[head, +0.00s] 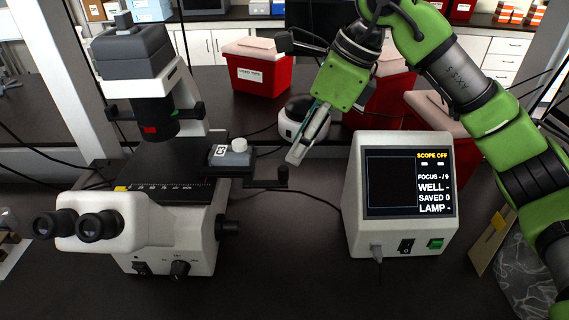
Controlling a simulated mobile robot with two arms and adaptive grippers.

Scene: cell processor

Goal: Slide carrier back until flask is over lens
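The microscope (170,215) stands at the left with its dark stage (150,170) under a black upper lens housing (155,118). A small flask (230,156) with a white cap (239,144) lies on the dark carrier (235,171), to the right of the lens housing and not under it. A black handle (281,177) sticks out at the carrier's right. Any lens below the stage is hidden. My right gripper (299,154) hangs above and right of the handle, apart from it, pointing down-left. Its fingers show nearly edge-on, so their opening is unclear. My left gripper is out of view.
A white control box (352,200) with a screen (405,183) reading "SCOPE OFF" stands right of the microscope. A small round white device (292,126) and red bins (258,75) are behind. Cables cross the bench. The front middle bench is clear.

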